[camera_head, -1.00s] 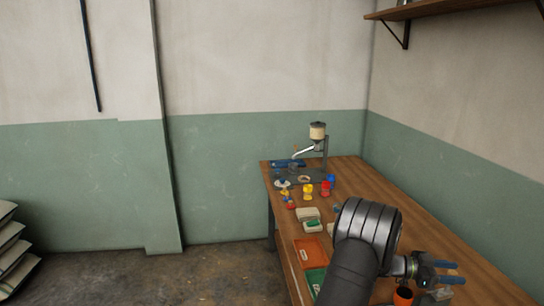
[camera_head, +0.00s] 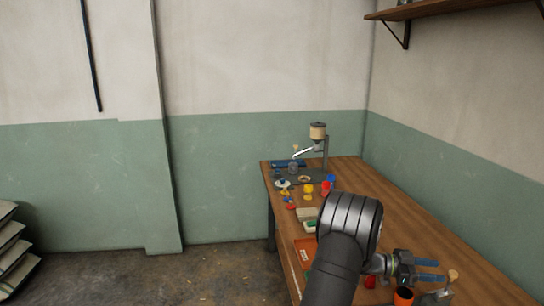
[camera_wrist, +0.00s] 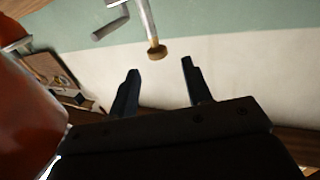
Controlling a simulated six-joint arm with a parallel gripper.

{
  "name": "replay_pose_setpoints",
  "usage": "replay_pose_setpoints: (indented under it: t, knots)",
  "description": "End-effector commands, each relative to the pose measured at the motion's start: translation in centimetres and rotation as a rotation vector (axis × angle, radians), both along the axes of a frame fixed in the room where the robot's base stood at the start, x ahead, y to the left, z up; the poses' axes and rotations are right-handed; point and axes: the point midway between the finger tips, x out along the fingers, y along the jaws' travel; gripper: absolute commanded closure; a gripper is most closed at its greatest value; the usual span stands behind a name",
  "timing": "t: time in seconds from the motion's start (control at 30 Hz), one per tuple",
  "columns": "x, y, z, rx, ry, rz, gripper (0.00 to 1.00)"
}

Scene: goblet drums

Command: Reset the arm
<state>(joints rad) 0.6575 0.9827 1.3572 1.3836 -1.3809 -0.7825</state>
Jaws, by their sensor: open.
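My gripper (camera_head: 428,270) is at the right of the head view, above the wooden table (camera_head: 400,207), its two blue fingers pointing right. The fingers are apart with nothing between them. In the wrist view my gripper (camera_wrist: 160,85) also shows open, with the wall beyond it. My dark arm rises from the lower edge of the head view and hides part of the table.
A hopper device (camera_head: 318,132) stands at the table's far end. Yellow (camera_head: 309,190) and red (camera_head: 326,188) goblet-shaped pieces stand near it. An orange tray (camera_head: 304,250) and an orange cup (camera_head: 403,296) are near my arm. A shelf (camera_head: 440,8) hangs at upper right.

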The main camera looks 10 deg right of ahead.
Motion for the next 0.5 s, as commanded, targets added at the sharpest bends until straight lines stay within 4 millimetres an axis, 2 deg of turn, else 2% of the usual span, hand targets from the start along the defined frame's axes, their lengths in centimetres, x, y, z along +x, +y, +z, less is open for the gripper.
replay_pose_setpoints:
  t: [0.5]
  knots:
    - [4.1, 9.8, 0.0, 0.0, 0.0, 0.004, 0.55]
